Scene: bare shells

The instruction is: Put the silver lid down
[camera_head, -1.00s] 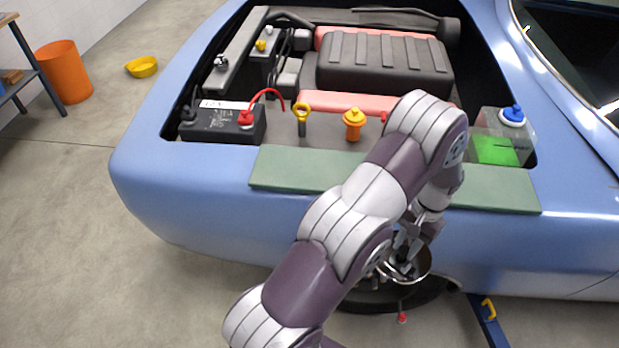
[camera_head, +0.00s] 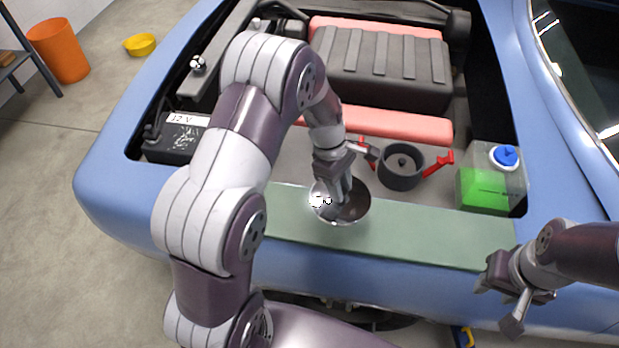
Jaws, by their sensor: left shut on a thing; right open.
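My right gripper (camera_head: 508,300) is open and empty at the lower right, over the car's blue front and beside the mat's right end.
A dark round pot (camera_head: 400,180) with red handles stands behind the lid in the engine bay. A tank (camera_head: 490,185) with green liquid and a blue cap is at right. A battery (camera_head: 172,145) is at left. The mat's right half looks clear.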

